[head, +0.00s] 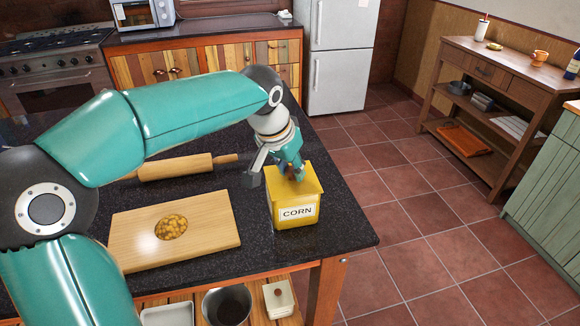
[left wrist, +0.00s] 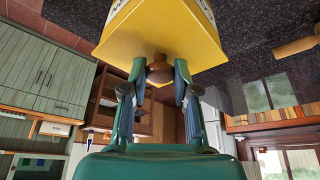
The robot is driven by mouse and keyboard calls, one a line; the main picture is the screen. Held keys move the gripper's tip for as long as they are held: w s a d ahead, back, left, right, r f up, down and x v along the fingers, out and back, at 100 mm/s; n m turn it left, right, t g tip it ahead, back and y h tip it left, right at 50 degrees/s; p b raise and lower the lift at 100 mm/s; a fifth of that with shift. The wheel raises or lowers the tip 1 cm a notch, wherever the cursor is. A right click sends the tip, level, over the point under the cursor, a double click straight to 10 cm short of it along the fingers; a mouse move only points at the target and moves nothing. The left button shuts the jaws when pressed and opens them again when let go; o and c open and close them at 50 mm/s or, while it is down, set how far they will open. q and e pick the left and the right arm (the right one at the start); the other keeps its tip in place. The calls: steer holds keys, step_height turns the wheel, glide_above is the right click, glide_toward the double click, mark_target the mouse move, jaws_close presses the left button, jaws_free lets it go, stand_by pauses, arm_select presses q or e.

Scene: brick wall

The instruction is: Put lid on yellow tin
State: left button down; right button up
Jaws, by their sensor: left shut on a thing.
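The yellow tin (head: 296,213), with a white CORN label, stands upright near the right front corner of the dark counter. Its yellow lid (head: 312,184) lies level at the tin's top. I cannot tell whether a small gap is left between them. My left gripper (head: 291,176) points down at the lid and is shut on its brown knob. My right gripper is not in view.
Left of the tin, a wooden board (head: 140,240) holds a small brown heap (head: 172,227). A rolling pin (head: 180,168) lies behind the board. A bowl (head: 228,304) and a white container (head: 280,300) stand on the shelf below. Open tiled floor lies to the right.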

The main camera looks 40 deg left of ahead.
arm_select(q)
steer(key=shift+c, duration=1.6)
jaws_free()
steer(key=shift+r, duration=0.15)
steer(key=shift+r+p, duration=3.05)
steer(key=shift+r, duration=0.35)
steer(key=shift+c, duration=0.3)
jaws_close()
steer(key=shift+f, duration=0.25)
